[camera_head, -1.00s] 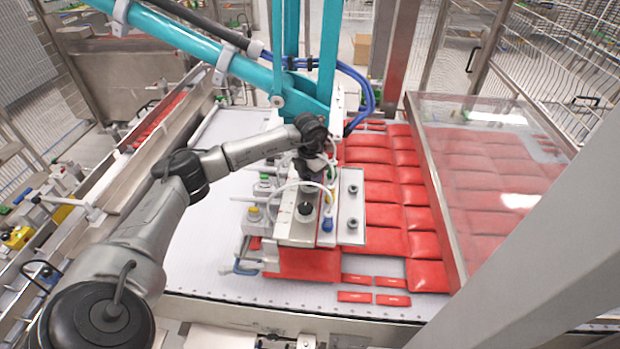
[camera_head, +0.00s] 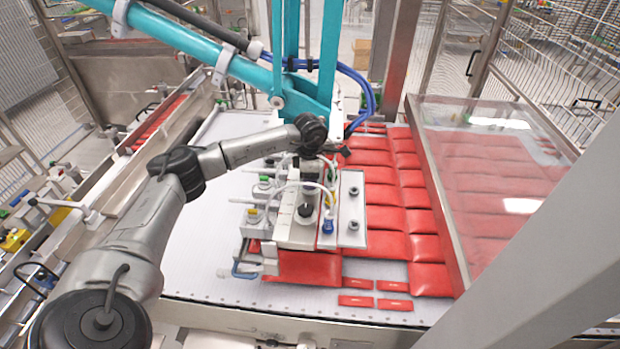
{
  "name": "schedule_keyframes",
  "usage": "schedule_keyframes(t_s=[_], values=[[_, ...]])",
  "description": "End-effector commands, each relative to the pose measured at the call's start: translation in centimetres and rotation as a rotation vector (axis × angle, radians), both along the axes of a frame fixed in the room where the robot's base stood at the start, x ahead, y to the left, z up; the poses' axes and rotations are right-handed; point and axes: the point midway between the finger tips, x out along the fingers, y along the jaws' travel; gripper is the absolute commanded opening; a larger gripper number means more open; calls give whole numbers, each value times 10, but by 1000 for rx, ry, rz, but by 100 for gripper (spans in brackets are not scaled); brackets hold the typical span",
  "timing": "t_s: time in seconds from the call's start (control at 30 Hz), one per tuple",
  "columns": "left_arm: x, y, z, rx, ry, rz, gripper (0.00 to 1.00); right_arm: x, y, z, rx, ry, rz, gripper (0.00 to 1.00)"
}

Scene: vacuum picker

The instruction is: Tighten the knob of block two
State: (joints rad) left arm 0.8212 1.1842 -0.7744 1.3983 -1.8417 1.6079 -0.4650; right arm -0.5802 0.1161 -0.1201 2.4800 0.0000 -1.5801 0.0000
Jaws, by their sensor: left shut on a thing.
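The vacuum picker head (camera_head: 293,235) is a metal block with valves, white hoses and a blue fitting, over the red packs. A dark round knob (camera_head: 305,210) shows on its near top. A side plate (camera_head: 352,208) carries two dark knobs, an upper one (camera_head: 353,191) and a lower one (camera_head: 353,225). My left gripper (camera_head: 311,190) points down onto the far part of the head, just behind the near dark knob. It is shut on a small part there, probably a knob; the fingertips and that part are mostly hidden. I cannot read which block is two. My right gripper is out of view.
The teal picker arm (camera_head: 200,45) with blue hoses (camera_head: 366,95) rises just behind my left wrist. Red packs (camera_head: 380,218) cover the conveyor to the right, beside a clear cover (camera_head: 500,170). The white belt (camera_head: 205,235) left of the head is bare.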

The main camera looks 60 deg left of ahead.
Motion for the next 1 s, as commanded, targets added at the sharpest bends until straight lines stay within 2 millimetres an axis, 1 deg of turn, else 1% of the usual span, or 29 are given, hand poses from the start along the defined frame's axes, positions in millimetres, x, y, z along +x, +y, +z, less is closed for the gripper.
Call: schedule_keyframes(t_s=[0.3,0.8,0.83,1.0], values=[[1,0,2,-2,-3,-90,20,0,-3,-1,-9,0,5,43],[0,-1,2,-2,-3,-105,20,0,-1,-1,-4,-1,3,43],[0,-1,2,-2,-3,-105,45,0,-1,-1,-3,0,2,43],[0,0,1,-1,-2,-104,62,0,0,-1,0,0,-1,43]])
